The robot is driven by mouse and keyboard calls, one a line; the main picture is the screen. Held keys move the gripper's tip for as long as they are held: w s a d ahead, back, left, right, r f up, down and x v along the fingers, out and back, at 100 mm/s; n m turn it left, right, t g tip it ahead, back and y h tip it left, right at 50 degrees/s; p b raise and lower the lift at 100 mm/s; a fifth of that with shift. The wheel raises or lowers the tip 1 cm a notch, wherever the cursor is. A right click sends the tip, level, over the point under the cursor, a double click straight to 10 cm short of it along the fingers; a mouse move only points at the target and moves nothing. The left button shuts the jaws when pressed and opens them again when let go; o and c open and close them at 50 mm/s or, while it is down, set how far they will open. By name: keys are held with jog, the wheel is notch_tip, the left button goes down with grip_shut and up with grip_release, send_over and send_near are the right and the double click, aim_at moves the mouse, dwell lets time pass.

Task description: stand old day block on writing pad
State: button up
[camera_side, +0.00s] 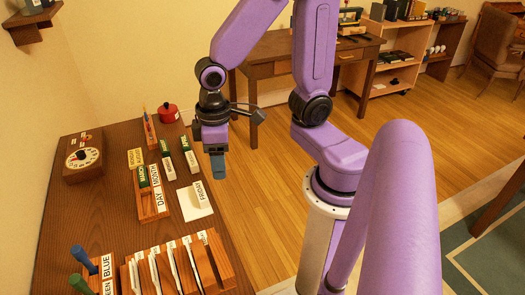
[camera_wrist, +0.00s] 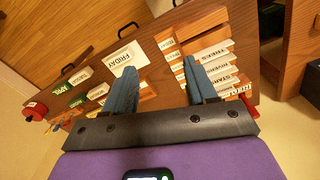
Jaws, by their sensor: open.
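A white block labelled FRIDAY (camera_side: 199,191) appears to rest on the white writing pad (camera_side: 192,212) near the desk's right edge. In the wrist view the FRIDAY block (camera_wrist: 126,55) shows beyond the left finger.
A red pot (camera_side: 168,113), a dial box (camera_side: 83,158) and a yellow block (camera_side: 135,157) are farther back. A slotted rack of labelled cards (camera_side: 175,265) and blue-and-green-handled stamps (camera_side: 84,260) fill the near desk.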

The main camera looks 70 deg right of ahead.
jog(key=s+d+r+n, duration=0.1)
jog(key=s+r+n, duration=0.2)
jog(key=s+n, duration=0.4)
jog(key=s, duration=0.3)
jog(key=shift+r, duration=0.4)
